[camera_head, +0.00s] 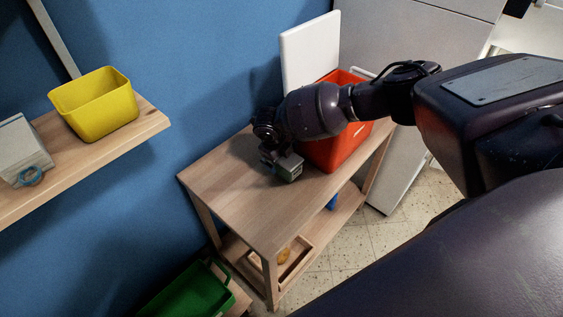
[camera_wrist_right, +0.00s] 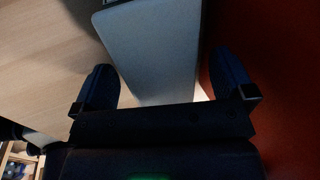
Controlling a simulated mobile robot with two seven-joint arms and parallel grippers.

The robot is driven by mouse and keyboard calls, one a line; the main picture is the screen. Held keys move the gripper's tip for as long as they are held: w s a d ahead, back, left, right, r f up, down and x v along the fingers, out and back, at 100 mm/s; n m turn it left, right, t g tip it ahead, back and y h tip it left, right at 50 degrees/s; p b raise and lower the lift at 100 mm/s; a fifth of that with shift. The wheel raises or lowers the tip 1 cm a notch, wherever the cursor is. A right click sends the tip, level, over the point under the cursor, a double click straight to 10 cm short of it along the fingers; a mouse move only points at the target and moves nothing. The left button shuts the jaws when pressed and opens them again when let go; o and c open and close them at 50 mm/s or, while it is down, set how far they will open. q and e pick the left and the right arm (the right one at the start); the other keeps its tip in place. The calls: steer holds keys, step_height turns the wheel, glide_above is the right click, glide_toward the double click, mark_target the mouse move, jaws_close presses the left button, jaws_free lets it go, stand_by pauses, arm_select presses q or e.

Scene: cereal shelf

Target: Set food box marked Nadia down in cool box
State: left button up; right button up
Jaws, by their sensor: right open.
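The red cool box (camera_head: 335,150) stands on the wooden table with its white lid (camera_head: 310,50) raised at the back. My right arm reaches across in front of it. A small grey-green box (camera_head: 288,168) sits on the table just left of the cool box; no name is readable on it. My right gripper (camera_head: 268,152) is low over this box. In the right wrist view, the open fingers of the gripper (camera_wrist_right: 165,82) stand either side of a pale grey box (camera_wrist_right: 152,50), with gaps visible. The cool box wall (camera_wrist_right: 285,80) is close on the right. My left gripper is out of view.
The wooden table (camera_head: 225,190) has free room at its left. A wall shelf (camera_head: 75,165) holds a yellow bin (camera_head: 95,103) and a grey box with a teal ring (camera_head: 22,150). A green crate (camera_head: 190,292) is below. A grey cabinet (camera_head: 400,40) stands behind.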

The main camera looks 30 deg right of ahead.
steer(key=shift+c, duration=0.5)
steer(key=c, duration=1.1)
